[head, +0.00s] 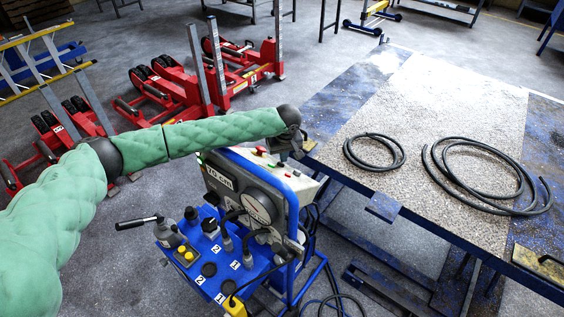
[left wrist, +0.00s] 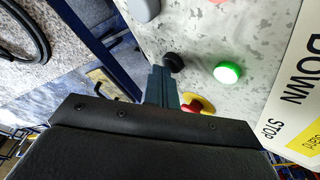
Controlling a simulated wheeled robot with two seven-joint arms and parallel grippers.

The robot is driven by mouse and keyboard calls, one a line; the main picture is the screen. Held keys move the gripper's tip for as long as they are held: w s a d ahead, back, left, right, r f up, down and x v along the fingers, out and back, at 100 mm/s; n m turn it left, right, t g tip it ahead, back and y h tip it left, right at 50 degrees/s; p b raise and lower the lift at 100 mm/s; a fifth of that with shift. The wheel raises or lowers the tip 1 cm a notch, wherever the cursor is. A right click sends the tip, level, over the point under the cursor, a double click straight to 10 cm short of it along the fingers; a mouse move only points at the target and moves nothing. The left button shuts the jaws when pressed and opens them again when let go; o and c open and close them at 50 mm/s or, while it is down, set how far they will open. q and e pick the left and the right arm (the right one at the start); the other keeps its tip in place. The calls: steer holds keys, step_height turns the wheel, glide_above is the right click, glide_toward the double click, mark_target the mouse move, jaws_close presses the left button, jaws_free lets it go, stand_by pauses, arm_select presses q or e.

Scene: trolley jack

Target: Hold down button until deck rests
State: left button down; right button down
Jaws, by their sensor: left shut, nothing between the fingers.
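A blue control trolley (head: 262,200) stands in the middle of the head view, with a sloped light panel on top. In the left wrist view the panel (left wrist: 225,30) carries a black button (left wrist: 173,62), a lit green button (left wrist: 227,72) and a red stop knob on yellow (left wrist: 204,104). The word DOWN (left wrist: 290,78) is printed at the right. My left gripper (head: 298,152) is shut and empty over the panel. Its fingertips (left wrist: 161,70) overlap the black button's edge; I cannot tell whether they press it. I cannot tell which surface is the deck. My right gripper is out of view.
A blue table (head: 330,95) with a speckled grey top stands right of the trolley. Two coiled black hoses (head: 374,152) (head: 480,172) lie on it. Red wheeled jacks (head: 185,90) stand at the back left. Cables (head: 325,300) lie on the floor beside the trolley.

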arm_select(q)
steer(key=shift+w+d+r+p, duration=0.35)
steer(key=shift+w+r+p, duration=0.15)
steer(key=shift+r, duration=0.2)
steer(key=shift+r, duration=0.1)
steer(key=shift+w+d+r+p, duration=0.25)
steer(key=shift+r+p, duration=0.1)
steer(key=shift+r, duration=0.1)
steer(key=w+r, duration=0.1)
steer(key=w+d+r+p, duration=0.1)
steer(key=shift+d+r, duration=0.15)
steer(key=shift+r, duration=0.25)
stand_by(1.3)
